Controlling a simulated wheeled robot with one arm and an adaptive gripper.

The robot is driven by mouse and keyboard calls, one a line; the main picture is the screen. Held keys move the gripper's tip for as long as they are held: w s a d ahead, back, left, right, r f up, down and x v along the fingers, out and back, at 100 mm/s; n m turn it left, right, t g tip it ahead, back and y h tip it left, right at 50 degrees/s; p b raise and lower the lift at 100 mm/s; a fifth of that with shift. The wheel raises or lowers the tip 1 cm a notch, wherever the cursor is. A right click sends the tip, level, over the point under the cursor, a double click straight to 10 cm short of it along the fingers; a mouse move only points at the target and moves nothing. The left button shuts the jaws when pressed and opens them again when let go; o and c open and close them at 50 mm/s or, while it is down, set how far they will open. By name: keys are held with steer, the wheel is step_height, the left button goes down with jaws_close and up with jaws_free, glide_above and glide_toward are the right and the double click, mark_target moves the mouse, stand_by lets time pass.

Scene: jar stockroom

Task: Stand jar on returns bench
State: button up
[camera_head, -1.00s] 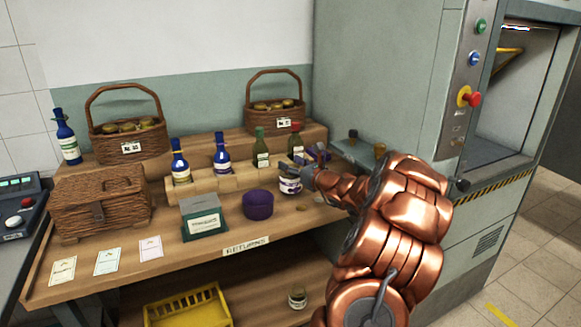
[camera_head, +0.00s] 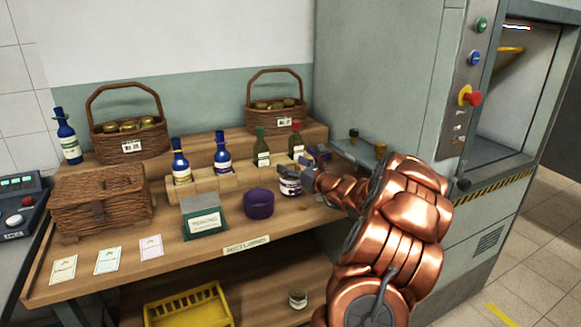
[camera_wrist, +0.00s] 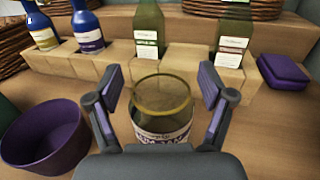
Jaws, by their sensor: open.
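The jar (camera_wrist: 163,108) stands upright on the returns bench, glass with a yellowish lid and a white and purple label; the wrist view looks down on it. The jar also shows in the head view (camera_head: 290,187), partly covered by my gripper (camera_head: 305,176). My gripper (camera_wrist: 160,95) is open, with one finger on each side of the jar and a visible gap to each. The returns bench (camera_head: 190,258) is a wooden bench with a raised step at the back and a label on its front edge.
A purple bowl (camera_head: 258,203) stands just left of the jar, and a green box (camera_head: 202,216) further left. A purple case (camera_wrist: 284,70) lies to the right. A grey machine (camera_head: 390,80) is at the right.

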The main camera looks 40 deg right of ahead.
steer(key=shift+r, duration=0.25)
steer(key=s, duration=1.2)
steer(key=shift+a+b, duration=0.35)
steer(key=shift+a, duration=0.05)
steer(key=shift+f, duration=0.1)
